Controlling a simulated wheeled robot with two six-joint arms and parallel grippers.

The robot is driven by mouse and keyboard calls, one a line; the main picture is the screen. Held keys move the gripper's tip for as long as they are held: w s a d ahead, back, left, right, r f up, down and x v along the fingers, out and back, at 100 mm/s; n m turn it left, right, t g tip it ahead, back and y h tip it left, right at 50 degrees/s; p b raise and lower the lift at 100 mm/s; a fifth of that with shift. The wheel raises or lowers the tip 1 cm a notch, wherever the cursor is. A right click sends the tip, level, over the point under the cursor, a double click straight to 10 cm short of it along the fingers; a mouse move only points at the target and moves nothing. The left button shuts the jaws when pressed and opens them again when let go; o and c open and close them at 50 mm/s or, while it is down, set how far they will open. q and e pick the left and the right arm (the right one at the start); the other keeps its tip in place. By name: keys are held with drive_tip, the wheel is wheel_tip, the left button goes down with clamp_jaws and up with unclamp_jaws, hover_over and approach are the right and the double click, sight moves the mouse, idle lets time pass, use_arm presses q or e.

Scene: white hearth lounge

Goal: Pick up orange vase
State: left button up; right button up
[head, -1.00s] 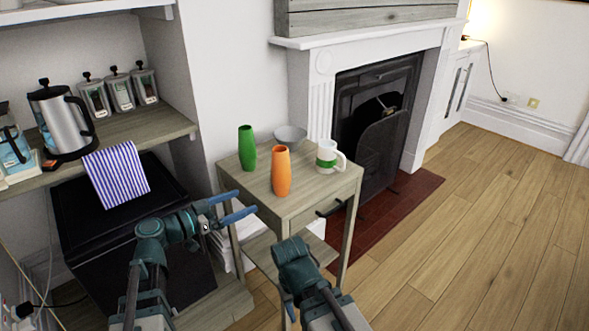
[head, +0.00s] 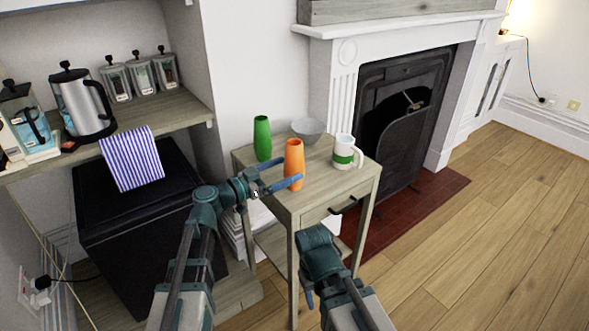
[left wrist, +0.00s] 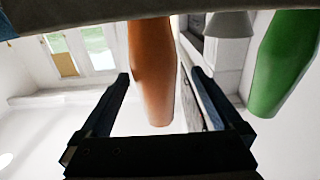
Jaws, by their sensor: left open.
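The orange vase (head: 294,158) stands upright near the front left of the small wooden side table (head: 312,198). My left gripper (head: 286,171) is open at the vase, with one finger crossing in front of its lower part in the head view. In the left wrist view, which is upside down, the orange vase (left wrist: 153,75) shows between the two spread fingers of the left gripper (left wrist: 161,76). I cannot tell whether either finger touches it. My right gripper (head: 309,298) hangs low in front of the table; its fingers are mostly hidden behind its own arm.
A green vase (head: 262,138) stands close behind left of the orange one. A grey bowl (head: 308,131) and a white mug with a green band (head: 344,153) stand behind and right. A shelf (head: 150,122) with a kettle (head: 83,104) is at left. Open floor (head: 480,240) lies to the right.

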sight(303, 164)
use_arm(q)
drive_tip(key=shift+w+d, duration=0.25)
drive_tip(key=shift+d, duration=0.15)
drive_tip(key=shift+d, duration=0.1)
drive_tip(key=x, duration=0.5)
drive_tip(key=shift+s+d, duration=0.1)
drive_tip(key=shift+d, duration=0.1)
clamp_jaws()
